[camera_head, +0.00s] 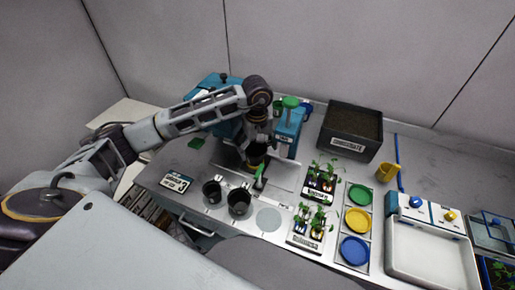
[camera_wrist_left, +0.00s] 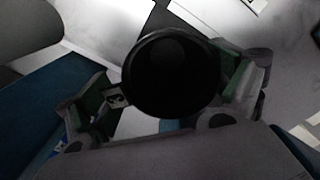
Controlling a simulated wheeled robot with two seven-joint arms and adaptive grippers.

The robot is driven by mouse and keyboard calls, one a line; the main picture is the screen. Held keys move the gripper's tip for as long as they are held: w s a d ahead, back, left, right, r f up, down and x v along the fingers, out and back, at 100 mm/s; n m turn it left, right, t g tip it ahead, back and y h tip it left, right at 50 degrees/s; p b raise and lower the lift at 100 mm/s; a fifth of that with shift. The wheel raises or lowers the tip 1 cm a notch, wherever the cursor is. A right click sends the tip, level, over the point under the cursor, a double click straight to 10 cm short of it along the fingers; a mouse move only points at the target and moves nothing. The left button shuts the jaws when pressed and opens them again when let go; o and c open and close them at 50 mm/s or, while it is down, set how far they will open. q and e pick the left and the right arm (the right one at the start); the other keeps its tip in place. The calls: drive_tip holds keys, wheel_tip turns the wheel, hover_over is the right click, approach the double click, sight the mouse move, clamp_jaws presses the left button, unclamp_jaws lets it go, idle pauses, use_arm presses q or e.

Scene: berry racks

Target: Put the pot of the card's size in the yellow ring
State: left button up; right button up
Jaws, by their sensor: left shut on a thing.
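My left gripper (camera_head: 256,158) is shut on a black pot (camera_head: 257,150) above the bench, near the teal machine. In the left wrist view the dark round mouth of this pot (camera_wrist_left: 172,75) sits between the two fingers of the left gripper (camera_wrist_left: 170,95). Two more black pots (camera_head: 212,191) (camera_head: 240,202) stand on the bench in front. The yellow ring (camera_head: 358,220) lies between the green ring (camera_head: 360,195) and the blue ring (camera_head: 354,250), and nothing stands in it. A small card (camera_head: 175,181) lies at the left; its print is too small to read. My right gripper is out of view.
A dark soil bin (camera_head: 346,146) stands at the back. Two seedling trays (camera_head: 320,184) (camera_head: 306,232) lie between the pots and the rings. A yellow scoop (camera_head: 388,171) and a white basin (camera_head: 425,252) are at the right. A grey round spot (camera_head: 268,219) is bare.

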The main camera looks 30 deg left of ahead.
use_arm(q)
drive_tip(key=shift+s+f, duration=0.25)
drive_tip(key=shift+f, duration=0.3)
drive_tip(key=o, duration=0.7)
drive_tip(key=shift+o, duration=0.2)
drive_tip(key=shift+r, duration=0.1)
drive_tip(key=shift+w+r, duration=0.15)
drive_tip(key=shift+r, duration=0.55)
wheel_tip(320, 180, up, 7)
drive_tip(key=shift+r, duration=0.15)
